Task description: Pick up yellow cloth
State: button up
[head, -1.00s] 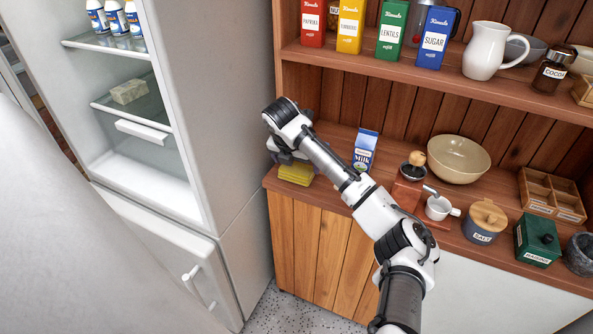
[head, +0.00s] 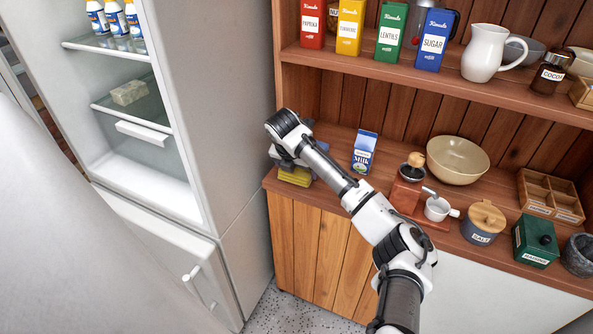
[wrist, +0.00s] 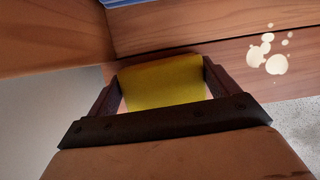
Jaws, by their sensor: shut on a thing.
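The yellow cloth (head: 296,178) is at the left front end of the wooden counter, beside the fridge. It is partly hidden under my gripper (head: 287,160). In the wrist view the yellow cloth (wrist: 165,82) lies between the two dark fingers of my gripper (wrist: 162,72), which is shut on it. I cannot tell whether the cloth is still touching the counter.
A milk carton (head: 364,152) stands right of my gripper. The fridge (head: 215,110) is close on the left. Pale splotches (wrist: 268,52) show in the wrist view.

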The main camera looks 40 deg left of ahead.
jog(key=shift+r, duration=0.45)
jog(key=b+v, duration=0.1)
jog(key=v, duration=0.1)
jog(key=shift+r, duration=0.3)
jog(key=s+d, duration=0.2)
jog(key=s, duration=0.6)
jog(key=s+d+b, duration=0.1)
jog(key=s+d, duration=0.1)
jog(key=s, duration=0.6)
jog(key=shift+s+d, duration=0.3)
jog(key=shift+d, duration=0.05)
